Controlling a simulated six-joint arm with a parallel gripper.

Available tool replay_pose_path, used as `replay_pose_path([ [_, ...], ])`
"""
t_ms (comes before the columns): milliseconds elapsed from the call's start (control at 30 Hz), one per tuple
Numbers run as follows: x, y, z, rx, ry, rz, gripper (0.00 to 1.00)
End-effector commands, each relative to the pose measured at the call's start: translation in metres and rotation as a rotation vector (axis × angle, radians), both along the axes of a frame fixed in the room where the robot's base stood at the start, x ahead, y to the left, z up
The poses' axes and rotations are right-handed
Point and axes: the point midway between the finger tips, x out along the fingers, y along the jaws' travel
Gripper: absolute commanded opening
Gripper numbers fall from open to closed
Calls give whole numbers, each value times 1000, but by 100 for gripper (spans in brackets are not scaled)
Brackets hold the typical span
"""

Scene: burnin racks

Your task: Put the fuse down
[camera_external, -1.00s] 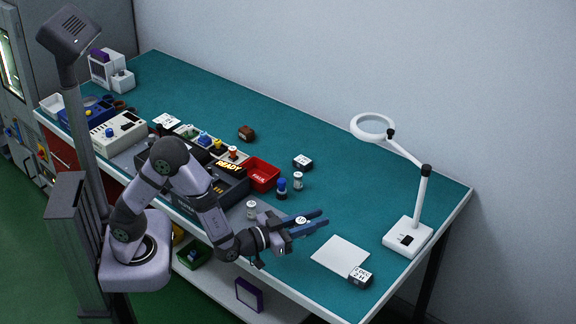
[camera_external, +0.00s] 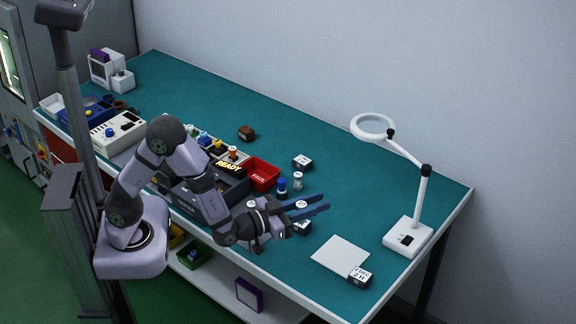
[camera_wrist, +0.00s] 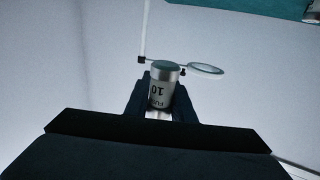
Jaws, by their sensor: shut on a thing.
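A fuse (camera_wrist: 161,90) is a small silver cylinder with a grey-green end and the marking "10" on its side. My gripper (camera_wrist: 161,102) is shut on it, one dark finger on either side. In the external view, the pale end of the fuse (camera_external: 301,204) shows between the fingers of my gripper (camera_external: 308,208). The gripper points right over the front part of the green table (camera_external: 390,195). The fuse appears held above the tabletop; the exact height is hard to tell.
A red FAIL bin (camera_external: 264,173) and a dark READY tray (camera_external: 226,187) stand left of the gripper. A blue-topped piece (camera_external: 282,188) and a silver cylinder (camera_external: 298,181) stand behind it. A labelled block (camera_external: 302,228) lies just below it in view. A white pad (camera_external: 340,254) and magnifier lamp (camera_external: 408,236) are right.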

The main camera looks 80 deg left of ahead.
Motion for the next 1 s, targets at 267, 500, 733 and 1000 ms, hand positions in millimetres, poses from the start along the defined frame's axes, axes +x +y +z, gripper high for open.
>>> replay_pose_path([
  [267, 0, 0, -5, 0, 0, 0, 0],
  [500, 0, 0, -32, 0, 0, 0, 0],
  [733, 0, 0, -56, 0, -1, 0, 0],
  [1000, 0, 0, -57, 0, -1, 0, 0],
])
